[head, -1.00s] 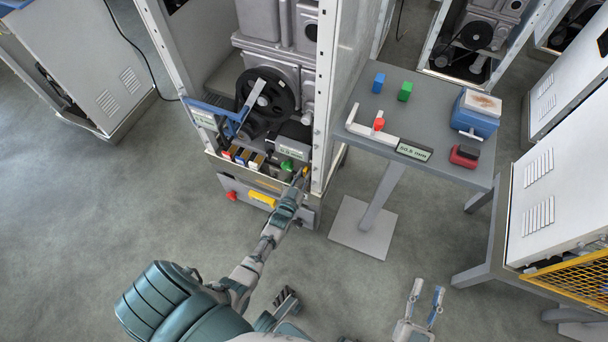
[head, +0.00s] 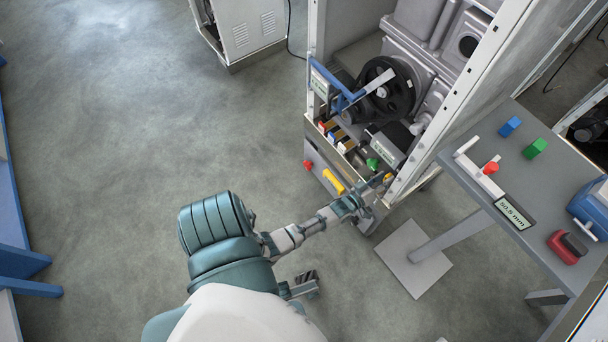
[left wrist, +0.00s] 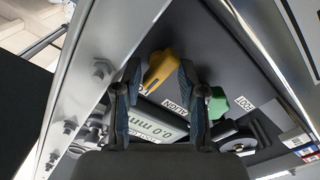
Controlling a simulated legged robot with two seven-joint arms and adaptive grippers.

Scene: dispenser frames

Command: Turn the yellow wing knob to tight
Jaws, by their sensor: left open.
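The yellow wing knob (left wrist: 163,70) sits on the dark panel of the open dispenser frame. In the left wrist view it lies between the fingers of my left gripper (left wrist: 161,78), tilted in the picture. The fingers stand apart on either side of it; whether either touches it I cannot tell. In the head view the knob (head: 388,177) is a small yellow spot at the tip of my left gripper (head: 379,183), at the cabinet's lower right corner.
A green knob (left wrist: 219,105) sits right of the yellow one, near a display (left wrist: 152,123) reading 0.0 mm. A metal post (left wrist: 85,70) runs close on the left. A grey side table (head: 470,155) stands right of the cabinet. The floor to the left is clear.

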